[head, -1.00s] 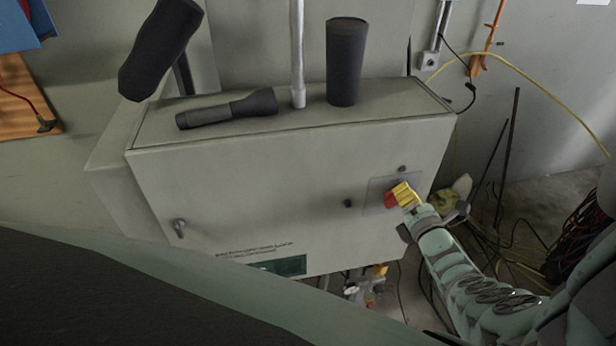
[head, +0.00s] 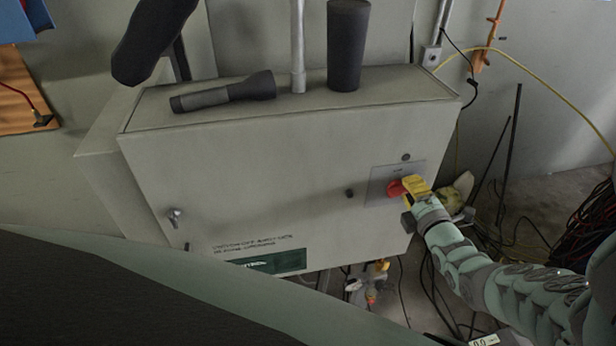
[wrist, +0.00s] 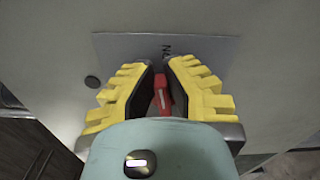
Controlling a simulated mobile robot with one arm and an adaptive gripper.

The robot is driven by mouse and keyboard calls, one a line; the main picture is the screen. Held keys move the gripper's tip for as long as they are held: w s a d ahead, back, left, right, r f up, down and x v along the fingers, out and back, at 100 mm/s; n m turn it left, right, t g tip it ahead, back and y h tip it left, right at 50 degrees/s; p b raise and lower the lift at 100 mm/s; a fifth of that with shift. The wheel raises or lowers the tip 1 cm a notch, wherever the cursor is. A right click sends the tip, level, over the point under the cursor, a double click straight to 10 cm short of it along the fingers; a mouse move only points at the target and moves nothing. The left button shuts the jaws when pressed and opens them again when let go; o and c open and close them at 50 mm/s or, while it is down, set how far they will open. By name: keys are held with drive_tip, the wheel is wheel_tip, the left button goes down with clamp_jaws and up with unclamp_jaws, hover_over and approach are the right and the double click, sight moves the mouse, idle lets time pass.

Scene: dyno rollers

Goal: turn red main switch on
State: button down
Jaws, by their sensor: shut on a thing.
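The red main switch (head: 395,189) sits on a grey plate (head: 378,196) at the right of the cabinet front. In the wrist view the red switch handle (wrist: 163,97) stands between the yellow-padded fingers of my gripper (wrist: 161,92). The fingers are shut on the handle, which lies roughly along the gap between them. In the head view my gripper (head: 412,188) is at the switch, coming from the right, and covers part of it. Letters are partly visible on the plate above the handle in the wrist view.
The grey cabinet (head: 270,190) has a flashlight (head: 222,93) and a dark cup (head: 347,46) on top. Cables (head: 590,215) and thin rods stand at the right. A yellow cable runs along the wall.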

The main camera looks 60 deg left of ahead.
drive_tip(key=shift+s+a+f+m+b, duration=0.15)
drive_tip(key=shift+m+b, duration=0.15)
drive_tip(key=shift+m, duration=0.2)
drive_tip(key=shift+s+f+m+b, duration=0.15)
drive_tip(key=shift+m+b, duration=0.1)
drive_tip(key=shift+m, duration=0.25)
drive_tip(key=c, duration=1)
unclamp_jaws()
drive_tip(key=shift+w, duration=0.15)
drive_tip(key=shift+d, duration=0.45)
drive_tip(key=shift+v, duration=5.65)
